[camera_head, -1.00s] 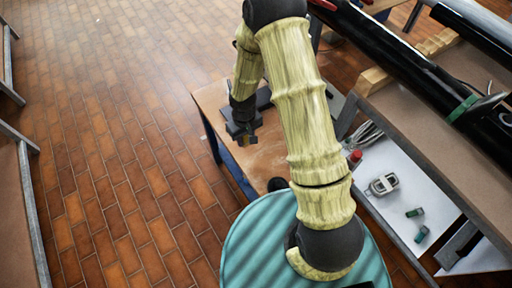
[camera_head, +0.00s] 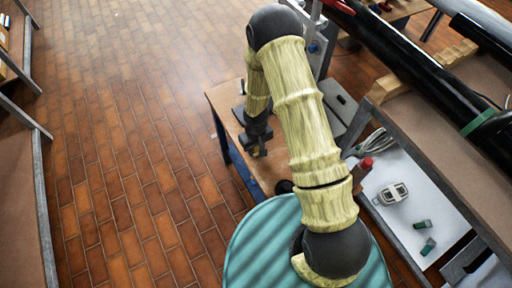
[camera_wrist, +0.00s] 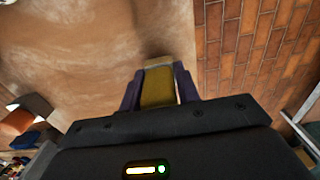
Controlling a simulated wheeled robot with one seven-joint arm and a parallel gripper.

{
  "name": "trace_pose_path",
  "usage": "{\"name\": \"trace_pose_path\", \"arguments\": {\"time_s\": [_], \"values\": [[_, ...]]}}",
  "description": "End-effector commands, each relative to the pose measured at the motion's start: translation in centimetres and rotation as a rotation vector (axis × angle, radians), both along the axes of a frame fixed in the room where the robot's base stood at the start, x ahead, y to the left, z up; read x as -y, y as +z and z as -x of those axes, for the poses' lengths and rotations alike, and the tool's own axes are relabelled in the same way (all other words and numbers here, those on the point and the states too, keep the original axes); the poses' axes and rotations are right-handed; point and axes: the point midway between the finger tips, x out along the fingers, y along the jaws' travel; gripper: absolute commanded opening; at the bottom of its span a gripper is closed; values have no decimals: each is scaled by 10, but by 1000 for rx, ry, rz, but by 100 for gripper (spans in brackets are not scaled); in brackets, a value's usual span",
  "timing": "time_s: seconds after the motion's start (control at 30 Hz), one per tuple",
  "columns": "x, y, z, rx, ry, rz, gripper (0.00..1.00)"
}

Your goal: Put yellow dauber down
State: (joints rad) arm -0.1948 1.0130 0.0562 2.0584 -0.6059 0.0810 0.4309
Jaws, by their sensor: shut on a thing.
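The yellow dauber (camera_wrist: 158,88) shows in the wrist view as a dull yellow block between the two fingers. My gripper (camera_wrist: 158,92) is shut on it, with a finger at each side. The brown tabletop (camera_wrist: 90,50) lies beyond the dauber in that view; I cannot tell whether the dauber touches it. In the head view my gripper (camera_head: 258,152) is over the small wooden-topped table (camera_head: 228,100), near its left edge. The dauber is too small to make out clearly there.
Brick floor is clear at the left. An orange object (camera_wrist: 18,121) shows in the wrist view.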

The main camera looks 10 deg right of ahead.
Motion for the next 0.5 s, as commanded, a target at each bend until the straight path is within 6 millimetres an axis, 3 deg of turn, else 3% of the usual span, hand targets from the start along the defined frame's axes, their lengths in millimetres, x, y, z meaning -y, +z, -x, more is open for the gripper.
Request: {"name": "trace_pose_path", "arguments": {"time_s": [0.2, 0.23, 0.3, 0.5], "values": [[0, -4, 0, -1, 1, 0, 6], [0, -2, 0, 0, 1, 0, 38], [0, -2, 0, 0, 1, 0, 52], [0, -2, 0, 0, 0, 0, 54]]}}
